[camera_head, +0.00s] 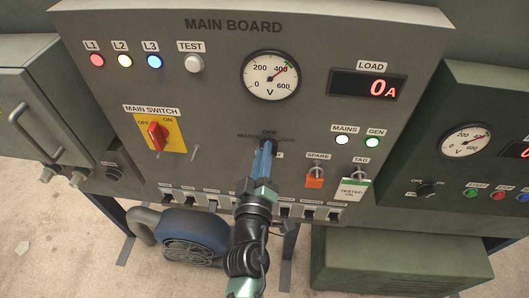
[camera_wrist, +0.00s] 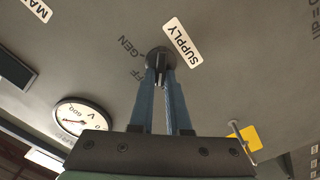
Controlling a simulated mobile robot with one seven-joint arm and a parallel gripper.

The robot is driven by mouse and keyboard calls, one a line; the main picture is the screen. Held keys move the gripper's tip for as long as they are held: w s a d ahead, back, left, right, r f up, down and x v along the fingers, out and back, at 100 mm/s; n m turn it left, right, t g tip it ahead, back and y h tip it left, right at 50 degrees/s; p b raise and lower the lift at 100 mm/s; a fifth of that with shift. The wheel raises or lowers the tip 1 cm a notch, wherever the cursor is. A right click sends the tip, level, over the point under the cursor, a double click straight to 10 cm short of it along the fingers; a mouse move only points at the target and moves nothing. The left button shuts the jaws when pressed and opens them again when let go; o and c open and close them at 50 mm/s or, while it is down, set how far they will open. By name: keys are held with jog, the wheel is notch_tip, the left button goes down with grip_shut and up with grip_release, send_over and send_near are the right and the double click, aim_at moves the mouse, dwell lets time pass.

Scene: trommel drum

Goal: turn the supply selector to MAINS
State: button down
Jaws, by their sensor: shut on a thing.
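The supply selector (camera_wrist: 160,58) is a dark round knob on the grey main board (camera_head: 215,100). In the wrist view, my gripper (camera_wrist: 161,75) has its two blue fingers closed on the knob's grip. The white SUPPLY label (camera_wrist: 183,42) is beside it, with GEN and OFF lettering on the other side. In the head view, my gripper (camera_head: 266,148) reaches up to the selector from below and covers most of it. OFF is printed above it, MAINS at left and GEN at right. I cannot tell which mark the knob points to.
The red main switch (camera_head: 157,136) on its yellow plate is at left. The MAINS lamp (camera_head: 342,140) looks white and the GEN lamp (camera_head: 372,142) green.

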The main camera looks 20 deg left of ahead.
jog(key=shift+f+n, duration=0.1)
jog(key=shift+n, duration=1.1)
jog(key=c, duration=0.9)
grip_release()
jog(key=shift+a, duration=0.1)
jog(key=shift+s, duration=0.1)
jog(key=shift+b+v, duration=2)
jog(key=shift+v, duration=4.4)
